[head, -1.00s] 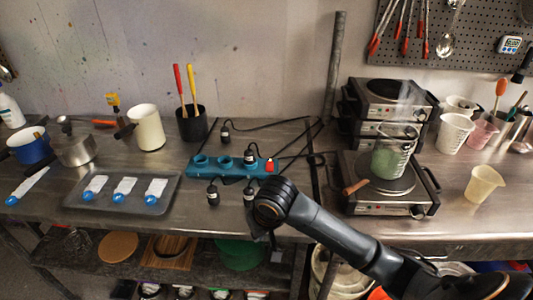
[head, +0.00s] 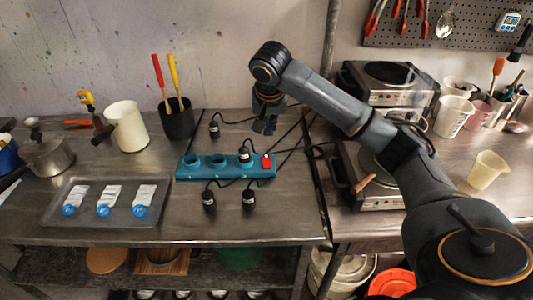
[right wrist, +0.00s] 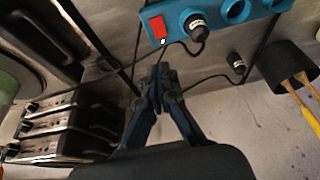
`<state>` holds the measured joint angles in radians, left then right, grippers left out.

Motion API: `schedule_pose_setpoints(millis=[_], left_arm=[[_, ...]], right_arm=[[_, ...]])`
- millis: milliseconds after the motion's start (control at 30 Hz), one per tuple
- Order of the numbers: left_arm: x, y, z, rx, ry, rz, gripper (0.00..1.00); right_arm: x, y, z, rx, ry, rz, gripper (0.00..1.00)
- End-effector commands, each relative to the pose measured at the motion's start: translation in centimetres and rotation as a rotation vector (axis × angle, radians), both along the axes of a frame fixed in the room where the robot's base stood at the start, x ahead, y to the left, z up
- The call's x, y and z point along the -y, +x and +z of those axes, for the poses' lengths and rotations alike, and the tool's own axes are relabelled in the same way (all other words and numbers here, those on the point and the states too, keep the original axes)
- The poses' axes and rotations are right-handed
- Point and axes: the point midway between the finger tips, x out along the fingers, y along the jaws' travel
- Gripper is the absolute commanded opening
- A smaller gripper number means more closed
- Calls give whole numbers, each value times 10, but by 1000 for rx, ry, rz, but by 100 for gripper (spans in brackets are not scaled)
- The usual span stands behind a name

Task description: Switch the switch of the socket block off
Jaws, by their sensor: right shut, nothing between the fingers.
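The teal socket block (head: 228,172) lies on the metal table, with a red switch (head: 266,161) at its right end. The wrist view also shows the block (right wrist: 176,16) and the red switch (right wrist: 157,27) at the top. Which way the switch is tipped is too small to tell. One black plug (head: 245,154) sits in the socket beside the switch. My right gripper (head: 265,127) is shut and empty, pointing down behind the switch end of the block. In the wrist view its fingertips (right wrist: 157,76) are apart from the switch. My left gripper is out of view.
Loose black plugs (head: 208,198) with cables lie around the block. Cables run behind it, close under my right gripper. A tray (head: 75,214) with bags is on the left, a black cup (head: 177,122) behind, and hot plates (head: 388,85) on the right.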

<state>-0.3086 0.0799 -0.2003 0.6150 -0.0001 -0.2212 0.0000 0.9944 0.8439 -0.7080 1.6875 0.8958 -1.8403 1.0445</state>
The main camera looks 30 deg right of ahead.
Motion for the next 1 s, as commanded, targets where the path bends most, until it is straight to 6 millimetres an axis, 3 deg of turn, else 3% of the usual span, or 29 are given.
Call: schedule_pose_setpoints(millis=[233, 467, 700, 1000], left_arm=[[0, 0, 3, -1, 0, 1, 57], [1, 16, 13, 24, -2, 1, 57], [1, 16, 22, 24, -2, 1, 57], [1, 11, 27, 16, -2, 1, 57]], right_arm=[[3, 4, -15, -3, -1, -1, 0], [11, 17, -58, -5, -1, 1, 0], [18, 29, -103, -3, -1, 1, 0], [19, 32, -133, 1, 0, 2, 0]])
